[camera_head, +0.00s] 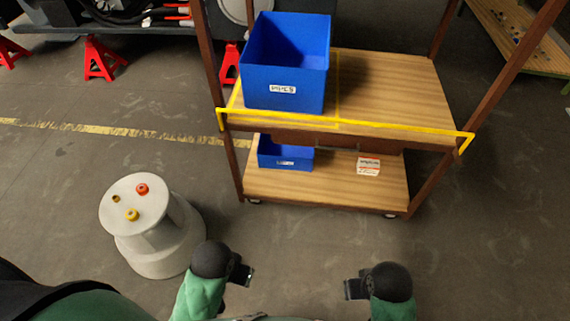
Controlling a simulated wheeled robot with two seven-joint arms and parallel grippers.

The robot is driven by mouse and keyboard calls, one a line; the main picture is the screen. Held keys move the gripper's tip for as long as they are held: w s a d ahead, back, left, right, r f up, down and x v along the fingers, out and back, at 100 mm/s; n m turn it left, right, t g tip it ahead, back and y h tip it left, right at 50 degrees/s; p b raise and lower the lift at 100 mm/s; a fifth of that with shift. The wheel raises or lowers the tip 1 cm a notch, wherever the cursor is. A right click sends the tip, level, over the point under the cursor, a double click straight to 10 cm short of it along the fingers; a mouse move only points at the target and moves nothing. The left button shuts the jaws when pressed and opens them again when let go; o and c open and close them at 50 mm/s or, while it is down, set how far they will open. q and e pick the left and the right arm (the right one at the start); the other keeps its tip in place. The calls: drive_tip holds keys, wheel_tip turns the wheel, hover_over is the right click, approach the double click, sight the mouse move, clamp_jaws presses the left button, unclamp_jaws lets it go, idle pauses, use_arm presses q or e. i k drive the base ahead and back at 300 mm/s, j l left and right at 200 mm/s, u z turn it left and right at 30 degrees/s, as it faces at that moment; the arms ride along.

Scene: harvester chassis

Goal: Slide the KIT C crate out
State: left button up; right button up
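A tall open blue crate (283,78) stands on the left part of the shelf's upper wooden deck. It has a white label on its front, too small to read with certainty. A smaller blue bin (272,158) with a white label sits on the lower deck at the left. My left gripper (243,272) and my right gripper (354,288) are low in the picture, in front of the shelf and apart from both blue containers. Neither touches anything visible. Their finger gaps are too small and dark to judge.
The brown-framed shelf (430,95) has a yellow bar (390,132) across its upper front edge. A small white-and-red box (369,165) sits on the lower deck. A round white step stool (150,235) with small knobs on top stands at left. Floor in front is clear.

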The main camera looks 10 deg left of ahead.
sight(287, 149)
drive_tip(key=i+l, duration=0.15)
drive_tip(key=l, duration=0.25)
drive_tip(key=i+l, duration=0.15)
drive_tip(key=l, duration=0.25)
drive_tip(key=i+l, duration=0.1)
drive_tip(key=l, duration=0.3)
drive_tip(key=i+l+u, duration=0.1)
drive_tip(key=l, duration=0.3)
drive_tip(key=i+l, duration=0.2)
drive_tip(key=l, duration=0.2)
drive_tip(key=i+l, duration=0.1)
drive_tip(key=l, duration=0.3)
